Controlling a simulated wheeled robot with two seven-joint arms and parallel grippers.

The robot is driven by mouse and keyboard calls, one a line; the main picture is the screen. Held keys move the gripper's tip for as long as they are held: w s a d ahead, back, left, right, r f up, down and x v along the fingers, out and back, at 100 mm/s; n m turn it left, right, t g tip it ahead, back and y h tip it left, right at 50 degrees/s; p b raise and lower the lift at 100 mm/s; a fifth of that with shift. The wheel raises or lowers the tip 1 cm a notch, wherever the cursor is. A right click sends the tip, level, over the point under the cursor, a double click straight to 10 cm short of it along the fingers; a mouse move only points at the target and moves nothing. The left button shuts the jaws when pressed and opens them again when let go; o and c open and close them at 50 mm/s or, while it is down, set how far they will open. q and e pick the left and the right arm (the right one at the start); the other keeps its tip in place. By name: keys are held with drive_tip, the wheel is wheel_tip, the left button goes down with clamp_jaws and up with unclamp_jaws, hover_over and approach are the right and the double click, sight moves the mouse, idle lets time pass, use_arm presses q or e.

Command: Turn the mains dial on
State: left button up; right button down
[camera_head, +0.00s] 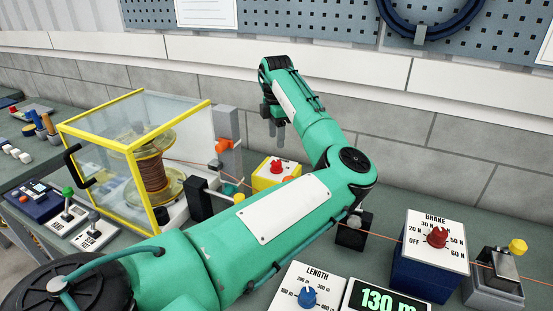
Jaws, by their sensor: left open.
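A yellow box with a red knob (277,167) stands at the back of the bench, partly hidden by my left forearm. It looks like the mains dial, but no lettering is readable and its setting cannot be told. My left gripper (276,134) points down above and behind this box, apart from the knob. It is open and empty. My right gripper is not in view.
A yellow-framed clear guard (136,145) encloses a copper-coloured spool on the left. A BRAKE box (432,262) with a red dial, a blue LENGTH dial (308,297) and a display reading 130 m (388,299) stand front right. An orange wire runs across the bench.

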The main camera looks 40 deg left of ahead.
sight(276, 162)
use_arm(q)
wheel_tip(276, 162, down, 9)
drive_tip(key=shift+f+p, duration=0.1)
drive_tip(key=shift+p, duration=0.55)
drive_tip(key=c, duration=1)
